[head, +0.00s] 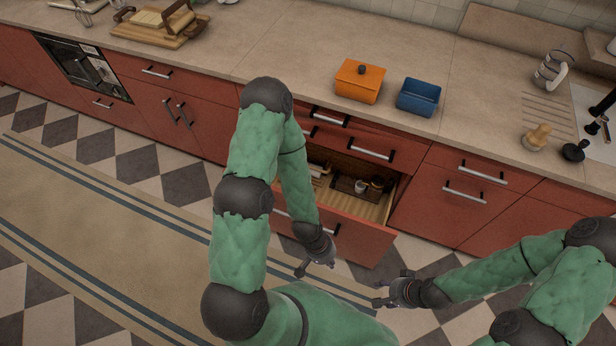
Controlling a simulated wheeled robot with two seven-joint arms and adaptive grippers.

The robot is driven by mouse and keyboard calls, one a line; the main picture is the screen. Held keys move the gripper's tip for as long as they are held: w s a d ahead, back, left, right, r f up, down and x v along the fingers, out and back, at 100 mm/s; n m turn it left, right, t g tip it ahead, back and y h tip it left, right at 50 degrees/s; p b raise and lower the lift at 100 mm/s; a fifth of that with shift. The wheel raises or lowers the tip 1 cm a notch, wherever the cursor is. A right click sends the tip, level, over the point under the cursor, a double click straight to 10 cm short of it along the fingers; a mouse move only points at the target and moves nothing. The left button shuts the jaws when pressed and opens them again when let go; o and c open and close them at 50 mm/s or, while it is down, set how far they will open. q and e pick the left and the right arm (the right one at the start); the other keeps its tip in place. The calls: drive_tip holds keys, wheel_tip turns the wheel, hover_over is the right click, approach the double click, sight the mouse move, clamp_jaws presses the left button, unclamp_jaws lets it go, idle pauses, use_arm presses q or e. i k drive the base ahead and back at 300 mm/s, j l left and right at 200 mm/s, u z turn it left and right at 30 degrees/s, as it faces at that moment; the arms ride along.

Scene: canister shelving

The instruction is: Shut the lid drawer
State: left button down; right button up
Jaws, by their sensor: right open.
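A red lower drawer (365,243) stands pulled out from the counter, with a wooden inside and a dark bar handle on its front. Small items, among them a white cup (361,187), lie at its back. Whether this is the lid drawer I cannot tell for sure. My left gripper (316,268) hangs just in front of the drawer front, near its handle; contact is unclear, as is how far its fingers are apart. My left arm hides the drawer's left part. My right gripper (382,287) is open and empty, to the right of and lower than the drawer front.
An orange box with a knobbed lid (360,83) and an open blue box (418,97) stand on the counter (300,50) above the drawer. Closed red drawers (465,185) are to the right. A mug, a wooden object and a dark knob stand at the counter's right.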

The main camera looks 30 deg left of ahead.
sight(359, 232)
drive_tip(key=k+j+u, duration=0.15)
drive_tip(key=u, duration=0.2)
drive_tip(key=k+j+u, duration=0.15)
drive_tip(key=u, duration=0.25)
drive_tip(key=z, duration=0.4)
drive_tip(key=k+j+z, duration=0.1)
drive_tip(key=z, duration=0.7)
drive_tip(key=k+z, duration=0.1)
drive_tip(key=z, duration=0.3)
